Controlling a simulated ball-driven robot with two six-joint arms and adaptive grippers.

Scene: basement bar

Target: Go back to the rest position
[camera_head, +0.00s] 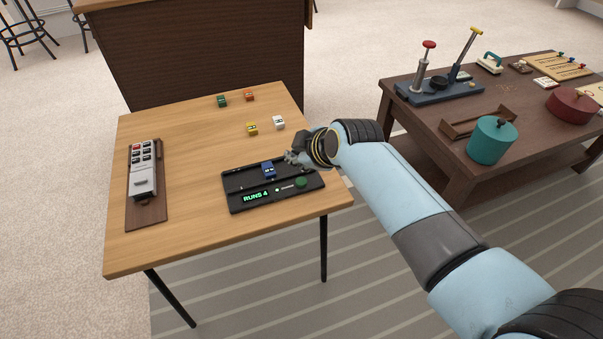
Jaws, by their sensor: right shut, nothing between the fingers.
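My right arm reaches in from the lower right over the light wooden table (195,225). My right gripper (289,156) is shut and empty, just right of a small blue block (268,170). The blue block sits on a black device (235,178) that has a green lit display reading "RUNS 4" and a green button (301,182). I cannot tell whether the fingertips touch the device. My left gripper and left arm are out of view.
Green (222,101), orange (249,95), yellow (252,129) and white (279,122) blocks stand towards the table's back. A grey keyed device (144,181) lies on a brown board at the left. A dark table (440,115) at the right holds a teal pot (490,142) and tools.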

